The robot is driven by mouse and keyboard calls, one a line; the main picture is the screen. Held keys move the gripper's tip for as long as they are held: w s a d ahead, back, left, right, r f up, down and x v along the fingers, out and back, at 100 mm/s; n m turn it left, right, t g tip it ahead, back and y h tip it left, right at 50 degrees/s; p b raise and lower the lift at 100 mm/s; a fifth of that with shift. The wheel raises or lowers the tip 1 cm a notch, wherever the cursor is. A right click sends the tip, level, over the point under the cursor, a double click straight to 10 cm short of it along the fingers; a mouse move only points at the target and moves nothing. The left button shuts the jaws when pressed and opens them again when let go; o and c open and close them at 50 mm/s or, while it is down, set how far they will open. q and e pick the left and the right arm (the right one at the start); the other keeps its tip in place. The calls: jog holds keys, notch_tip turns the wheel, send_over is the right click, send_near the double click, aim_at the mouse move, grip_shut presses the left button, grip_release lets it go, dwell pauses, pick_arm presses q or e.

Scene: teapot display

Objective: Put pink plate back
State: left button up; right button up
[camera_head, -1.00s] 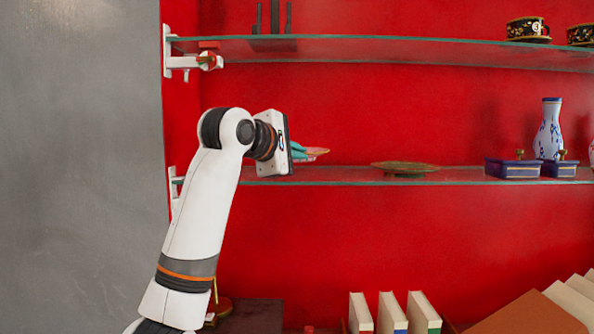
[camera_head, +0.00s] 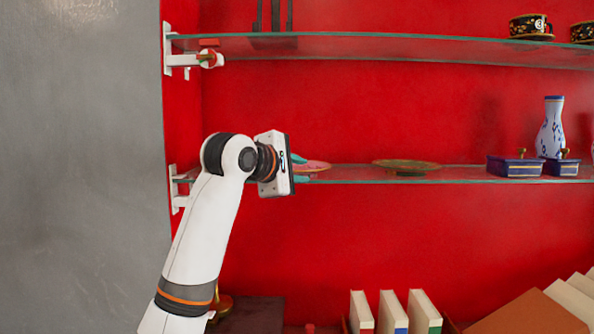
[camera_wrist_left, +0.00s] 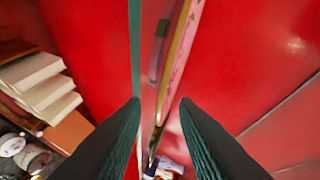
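The pink plate (camera_head: 316,166) lies roughly flat at the left part of the lower glass shelf (camera_head: 340,176), partly hidden behind my left gripper. It appears to rest on the glass. In the left wrist view the plate (camera_wrist_left: 181,45) shows edge-on, with a pink patterned rim. My left gripper (camera_head: 300,169) is at the plate's near left edge, one teal finger above plate level and one lower, near the shelf edge. In the left wrist view its fingers (camera_wrist_left: 159,104) are spread apart with the plate's line between them, not visibly clamped. My right gripper is not in view.
A green-brown plate (camera_head: 407,166) stands right of the pink plate. Blue boxes (camera_head: 515,167) and a blue-white vase (camera_head: 551,128) stand further right. The upper glass shelf (camera_head: 380,47) is overhead. Books (camera_head: 393,313) stand below. A white bracket (camera_head: 180,190) is at the left.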

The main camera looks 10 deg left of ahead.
pick_arm(q)
jog(key=b+v, duration=0.3)
jog(key=v, duration=0.9)
